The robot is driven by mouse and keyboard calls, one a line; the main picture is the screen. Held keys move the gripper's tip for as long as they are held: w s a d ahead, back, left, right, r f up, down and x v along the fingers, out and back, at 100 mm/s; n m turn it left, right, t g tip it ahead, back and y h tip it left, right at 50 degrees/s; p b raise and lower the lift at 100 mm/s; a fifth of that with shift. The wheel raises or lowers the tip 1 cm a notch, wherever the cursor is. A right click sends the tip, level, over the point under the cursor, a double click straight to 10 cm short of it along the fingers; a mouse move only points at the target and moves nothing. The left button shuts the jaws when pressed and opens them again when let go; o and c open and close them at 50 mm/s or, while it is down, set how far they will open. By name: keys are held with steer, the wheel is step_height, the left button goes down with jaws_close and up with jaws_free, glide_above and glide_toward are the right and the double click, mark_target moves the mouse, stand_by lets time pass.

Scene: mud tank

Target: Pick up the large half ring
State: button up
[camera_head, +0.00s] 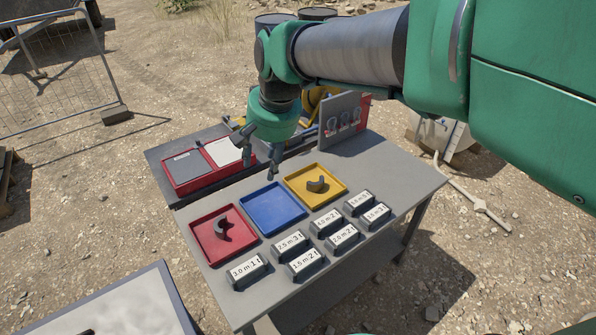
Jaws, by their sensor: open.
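A dark grey curved piece, like a half ring (222,227), lies in the red tray (199,241) at the left of the grey table. I cannot tell surely from this view which of the two is the large half ring. My gripper (259,172) points down, open and empty, above the table behind the blue tray (272,208). It is apart from both curved pieces. The blue tray between them looks empty.
Several labelled dark blocks (290,243) stand in two rows along the front of the table (408,180). A red case (188,172) lies at the back left. An upright grey panel (340,122) stands at the back right. A wire fence (60,75) is farther left.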

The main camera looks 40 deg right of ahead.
steer(key=w+d+f+m+g+y+p, duration=0.1)
steer(key=w+d+f+m, duration=0.35)
steer(key=w+d, duration=0.5)
steer(key=w+d+f+m+g+p, duration=0.1)
steer(key=w+d+f+m, duration=0.4)
steer(key=w+d, duration=0.4)
steer(key=w+d+f+m+y+p, duration=0.1)
steer(key=d+f+m, duration=0.6)
steer(key=d+f, duration=1.7)
step_height(320, 180, down, 2)
steer(key=shift+w+d+y+p, duration=0.15)
steer(key=shift+w+y+p, duration=0.15)
steer(key=shift+w+y, duration=0.6)
steer(key=shift+f, duration=0.1)
glide_toward(318, 183)
steer(key=shift+x, duration=2.45)
steer(key=shift+s+f, duration=0.1)
steer(key=shift+s, duration=0.05)
